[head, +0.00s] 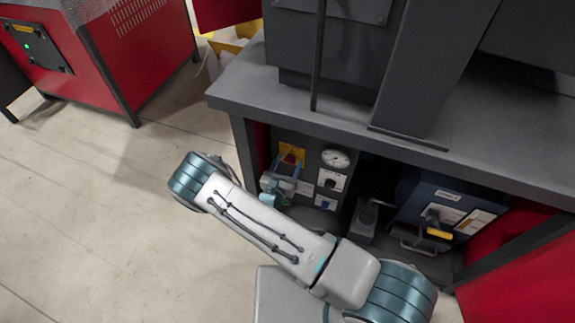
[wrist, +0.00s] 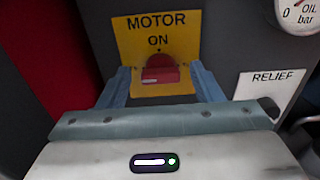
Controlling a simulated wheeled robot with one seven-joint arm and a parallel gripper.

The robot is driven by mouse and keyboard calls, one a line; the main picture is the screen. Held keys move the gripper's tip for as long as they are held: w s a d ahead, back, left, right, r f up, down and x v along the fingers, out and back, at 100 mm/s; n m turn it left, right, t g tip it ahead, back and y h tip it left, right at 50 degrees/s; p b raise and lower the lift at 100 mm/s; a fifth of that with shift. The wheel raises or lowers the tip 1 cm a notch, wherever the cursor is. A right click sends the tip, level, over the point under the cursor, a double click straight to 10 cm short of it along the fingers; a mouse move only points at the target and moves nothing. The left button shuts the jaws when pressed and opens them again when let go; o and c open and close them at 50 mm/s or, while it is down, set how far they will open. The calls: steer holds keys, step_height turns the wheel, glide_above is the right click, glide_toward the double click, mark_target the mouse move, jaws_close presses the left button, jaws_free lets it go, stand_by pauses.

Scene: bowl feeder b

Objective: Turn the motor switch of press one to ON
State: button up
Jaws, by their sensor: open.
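The motor switch is a red knob (wrist: 160,68) on a yellow plate (wrist: 128,42) printed MOTOR and ON, in the upper middle of the wrist view. The yellow plate also shows in the head view (head: 293,149), on the dark panel under the bench. My gripper (wrist: 161,76) is open, with one blue-grey finger left of the red knob and one right of it. There is a gap on both sides, and I cannot tell how deep the fingertips reach. The knob's lower part is close to my gripper's body; its exact turn angle is unclear. In the head view my gripper (head: 283,181) partly covers the switch.
A RELIEF label (wrist: 272,78) with a dark knob sits right of the switch, below an oil gauge (wrist: 298,12). A blue box (head: 440,215) stands under the bench at right. The bench top (head: 310,108) overhangs the panel. The floor at left is clear.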

steer(key=shift+w+d, duration=0.1)
steer(key=shift+w, duration=0.15)
steer(key=c, duration=1)
